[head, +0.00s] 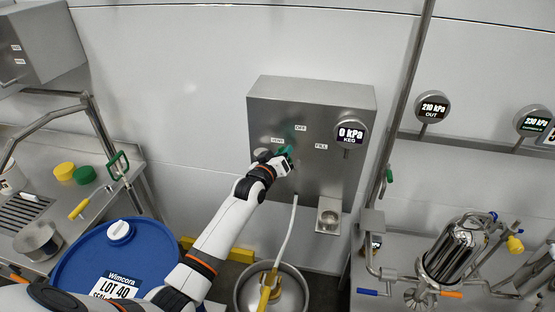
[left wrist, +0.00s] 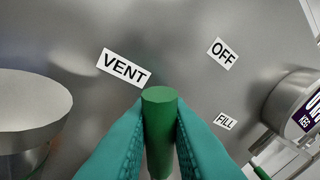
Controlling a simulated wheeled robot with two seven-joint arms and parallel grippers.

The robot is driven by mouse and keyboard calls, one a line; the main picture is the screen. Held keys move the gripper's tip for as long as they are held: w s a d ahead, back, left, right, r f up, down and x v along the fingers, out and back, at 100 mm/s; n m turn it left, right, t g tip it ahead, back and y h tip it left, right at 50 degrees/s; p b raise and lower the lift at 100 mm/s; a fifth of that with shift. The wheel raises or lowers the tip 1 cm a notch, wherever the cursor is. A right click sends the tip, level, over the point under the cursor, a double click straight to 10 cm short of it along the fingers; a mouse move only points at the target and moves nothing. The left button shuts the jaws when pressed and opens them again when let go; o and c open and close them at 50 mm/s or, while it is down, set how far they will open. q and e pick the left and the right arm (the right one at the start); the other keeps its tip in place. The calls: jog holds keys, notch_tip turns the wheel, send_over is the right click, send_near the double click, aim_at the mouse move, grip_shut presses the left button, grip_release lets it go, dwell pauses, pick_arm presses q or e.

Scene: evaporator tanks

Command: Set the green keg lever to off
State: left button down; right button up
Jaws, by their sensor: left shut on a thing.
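The steel control box (head: 345,100) on the wall carries the labels VENT (head: 277,140), OFF (head: 300,127) and FILL (head: 321,146). My left gripper (head: 287,153) is at the box front, just below and right of VENT. In the left wrist view its teal fingers are shut on the green lever (left wrist: 159,120), whose rounded end shows between them. The lever end lies close to the VENT label (left wrist: 124,68), apart from OFF (left wrist: 223,53) and FILL (left wrist: 225,121). The lever's pivot is hidden. My right gripper is out of view.
A round KEG gauge (head: 350,133) reading 0 kPa sits at the box's right. A pale hose (head: 287,235) hangs below the box to a steel keg (head: 243,292). A blue drum (head: 80,255) stands at lower left, and steel piping (head: 450,250) at right.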

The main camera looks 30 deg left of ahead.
pick_arm(q)
jog(key=m+p, duration=0.1)
jog(key=d+r+m+p, duration=0.1)
jog(key=shift+w+d+r+g+p, duration=0.1)
jog(key=shift+w+d+g+p, duration=0.1)
jog(key=shift+d+g+p, duration=0.15)
jog(key=shift+w+d+m+g+y+p, duration=0.1)
jog(key=shift+d+m+g+y+p, duration=0.25)
jog(key=shift+m, duration=0.35)
jog(key=shift+w+d+m+y+p, duration=0.25)
jog(key=shift+d+m+p, duration=0.45)
jog(key=shift+m, duration=0.3)
jog(key=c, duration=1.4)
grip_release()
jog(key=shift+s, duration=0.15)
jog(key=s, duration=0.4)
jog(key=s+r+b, duration=0.1)
jog(key=s, duration=0.2)
jog(key=s+r, duration=0.1)
jog(key=s, duration=0.3)
jog(key=shift+s+d+r, duration=0.1)
jog(key=shift+s+d, duration=0.2)
jog(key=shift+d, duration=0.05)
